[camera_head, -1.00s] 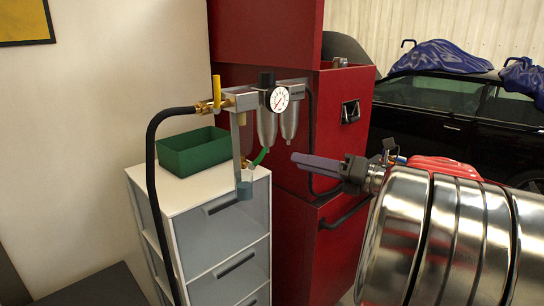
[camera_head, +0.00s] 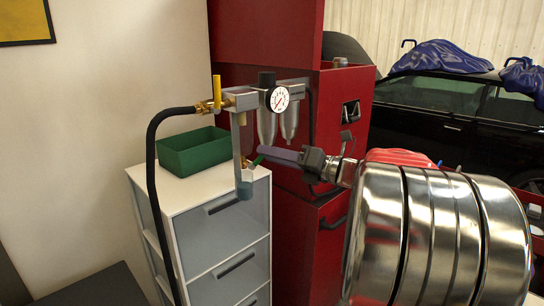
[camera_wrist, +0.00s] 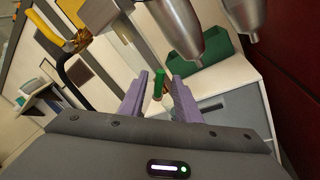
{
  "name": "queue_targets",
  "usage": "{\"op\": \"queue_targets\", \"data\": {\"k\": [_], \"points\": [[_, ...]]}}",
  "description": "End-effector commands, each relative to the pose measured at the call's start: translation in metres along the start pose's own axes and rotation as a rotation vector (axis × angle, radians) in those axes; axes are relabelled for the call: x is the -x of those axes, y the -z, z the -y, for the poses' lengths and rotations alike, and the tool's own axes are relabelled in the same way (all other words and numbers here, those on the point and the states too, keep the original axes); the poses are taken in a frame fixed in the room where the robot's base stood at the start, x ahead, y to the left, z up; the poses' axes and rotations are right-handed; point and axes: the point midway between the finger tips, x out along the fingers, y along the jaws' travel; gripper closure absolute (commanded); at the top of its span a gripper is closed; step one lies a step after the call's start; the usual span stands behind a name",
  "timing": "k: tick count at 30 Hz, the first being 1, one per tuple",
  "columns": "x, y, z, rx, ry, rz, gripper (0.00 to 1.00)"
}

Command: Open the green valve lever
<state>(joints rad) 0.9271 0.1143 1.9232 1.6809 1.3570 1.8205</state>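The green valve lever (camera_head: 257,161) is a small slanted handle low on the air-line assembly, beside a brass fitting. It also shows in the wrist view (camera_wrist: 158,84), between my two purple fingers as seen from there. My gripper (camera_head: 264,151) comes in from the right with its fingertips close to the lever. In the wrist view my gripper (camera_wrist: 160,78) is open, with a gap on each side of the lever. I cannot tell whether a finger touches it. In the head view the fingers overlap and partly hide the fitting.
A yellow lever (camera_head: 217,89) and a pressure gauge (camera_head: 279,98) sit above, with metal bowls (camera_head: 289,124) hanging close to my fingers. A black hose (camera_head: 153,190) drops at left. A green bin (camera_head: 190,163) stands on the white drawer unit (camera_head: 222,195). A red cabinet (camera_head: 300,225) is behind.

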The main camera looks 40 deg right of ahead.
Motion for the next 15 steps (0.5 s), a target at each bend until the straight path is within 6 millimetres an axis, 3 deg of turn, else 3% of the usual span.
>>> {"op": "queue_targets", "data": {"k": [3,15], "points": [[0.0003,0.0000,0.0001,0.000,0.000,0.000,0.70],[0.0006,0.0000,0.0003,0.000,0.001,0.000,0.99]]}}
